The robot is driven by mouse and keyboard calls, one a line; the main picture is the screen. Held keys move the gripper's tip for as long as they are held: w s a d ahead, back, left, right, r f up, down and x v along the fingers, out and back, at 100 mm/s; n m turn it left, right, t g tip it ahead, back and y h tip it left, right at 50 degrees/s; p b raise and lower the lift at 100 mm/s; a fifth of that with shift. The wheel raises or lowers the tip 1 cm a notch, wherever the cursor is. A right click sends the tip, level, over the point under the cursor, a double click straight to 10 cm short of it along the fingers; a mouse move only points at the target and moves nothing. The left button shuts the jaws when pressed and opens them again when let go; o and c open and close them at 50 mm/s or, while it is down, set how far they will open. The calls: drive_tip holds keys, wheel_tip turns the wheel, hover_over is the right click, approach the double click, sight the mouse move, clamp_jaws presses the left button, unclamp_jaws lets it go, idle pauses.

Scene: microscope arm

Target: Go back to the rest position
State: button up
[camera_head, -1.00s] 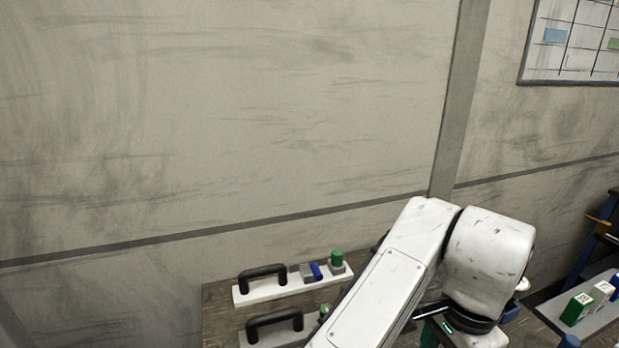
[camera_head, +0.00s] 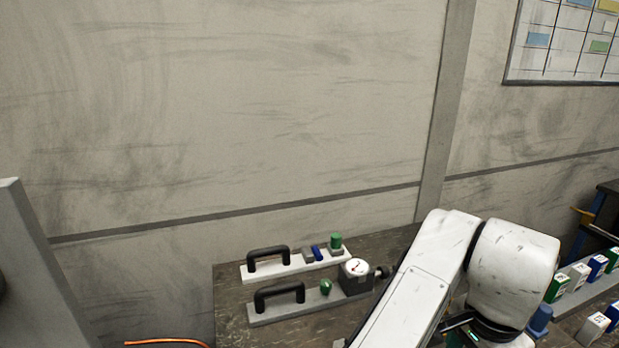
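My white arm rises from the bottom edge at the right of the head view. Its thick rounded joint is at the far right of it. My gripper does not show; it is either hidden behind the arm or below the picture. The dark worktop (camera_head: 232,318) stands against the wall, left of my arm. On it lie two pale bars with black handles, the back bar (camera_head: 292,268) and the front bar (camera_head: 318,306). A round white gauge (camera_head: 356,268) stands on a dark block at the right end of the bars.
A green knob (camera_head: 336,241) and a blue piece (camera_head: 316,252) sit on the back bar. A shelf at the right holds several green, white and blue boxes (camera_head: 557,288). A grey panel (camera_head: 38,270) stands at the left. An orange cable (camera_head: 165,341) lies at the bottom left.

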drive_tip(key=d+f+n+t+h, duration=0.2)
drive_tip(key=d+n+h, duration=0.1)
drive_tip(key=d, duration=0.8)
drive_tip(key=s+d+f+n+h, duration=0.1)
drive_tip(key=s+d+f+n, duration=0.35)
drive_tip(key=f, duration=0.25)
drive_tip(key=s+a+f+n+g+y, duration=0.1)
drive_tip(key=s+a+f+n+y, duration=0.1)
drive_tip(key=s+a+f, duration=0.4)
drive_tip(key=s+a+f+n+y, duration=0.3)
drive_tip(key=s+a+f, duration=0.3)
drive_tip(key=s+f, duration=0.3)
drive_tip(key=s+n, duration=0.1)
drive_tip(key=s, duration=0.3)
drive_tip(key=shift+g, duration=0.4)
